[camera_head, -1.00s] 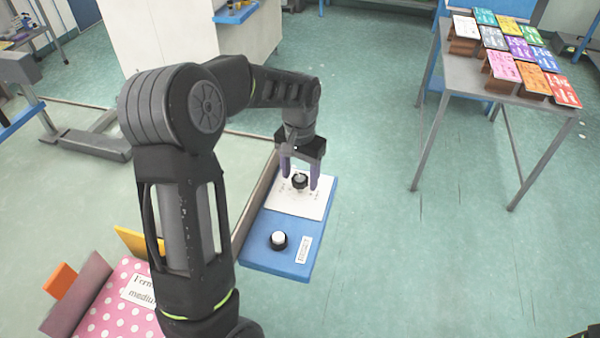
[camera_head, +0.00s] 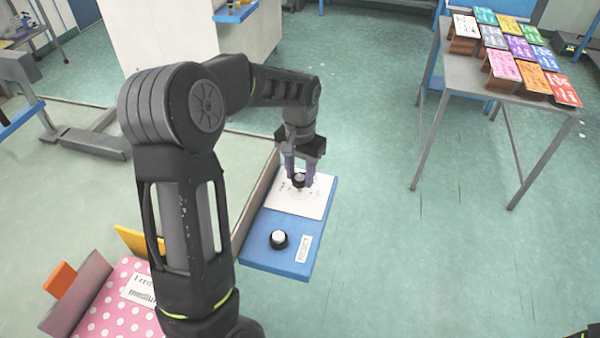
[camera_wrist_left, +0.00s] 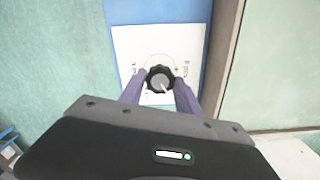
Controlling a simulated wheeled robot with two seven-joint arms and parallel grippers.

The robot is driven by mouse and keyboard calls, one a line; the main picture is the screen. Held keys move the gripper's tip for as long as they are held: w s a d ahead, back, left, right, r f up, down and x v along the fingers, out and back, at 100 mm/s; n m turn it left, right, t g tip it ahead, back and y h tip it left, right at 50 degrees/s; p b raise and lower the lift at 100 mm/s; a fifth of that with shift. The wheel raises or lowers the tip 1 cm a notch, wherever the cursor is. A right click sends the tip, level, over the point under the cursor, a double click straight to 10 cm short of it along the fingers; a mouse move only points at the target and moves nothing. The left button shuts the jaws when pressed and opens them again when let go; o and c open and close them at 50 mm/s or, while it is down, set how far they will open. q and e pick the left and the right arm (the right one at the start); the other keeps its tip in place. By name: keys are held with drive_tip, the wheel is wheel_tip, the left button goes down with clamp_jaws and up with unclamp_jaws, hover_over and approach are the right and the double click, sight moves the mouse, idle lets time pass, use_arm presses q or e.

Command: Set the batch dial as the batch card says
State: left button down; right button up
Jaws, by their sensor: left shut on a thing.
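The batch dial is a black knob with a grey top (camera_wrist_left: 161,80), on a white plate (camera_wrist_left: 190,43) that lies on a blue panel (camera_head: 262,255). My left gripper (camera_head: 300,180) is at the dial, with a finger on each side, shut on it. In the left wrist view the gripper's fingers (camera_wrist_left: 160,88) flank the knob, and a pale pointer mark shows toward its lower right. The markings around the knob are too small to read. A card (camera_head: 142,289) on pink dotted fabric bears text, partly hidden by my arm. My right gripper is not seen.
A white push button in a black ring (camera_head: 279,239) and a small label (camera_head: 303,249) are on the near part of the blue panel. A grey table (camera_head: 463,77) at the right holds several coloured cards. The floor between is clear.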

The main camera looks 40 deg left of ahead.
sight(300, 177)
use_arm(q)
drive_tip(key=shift+m, duration=0.3)
drive_tip(key=m+b, duration=0.1)
drive_tip(key=m, duration=1)
idle(0.5)
drive_tip(key=c, duration=0.9)
unclamp_jaws()
drive_tip(key=shift+o, duration=0.2)
drive_tip(key=shift+r+b, duration=0.6)
drive_tip(key=shift+r, duration=3.35)
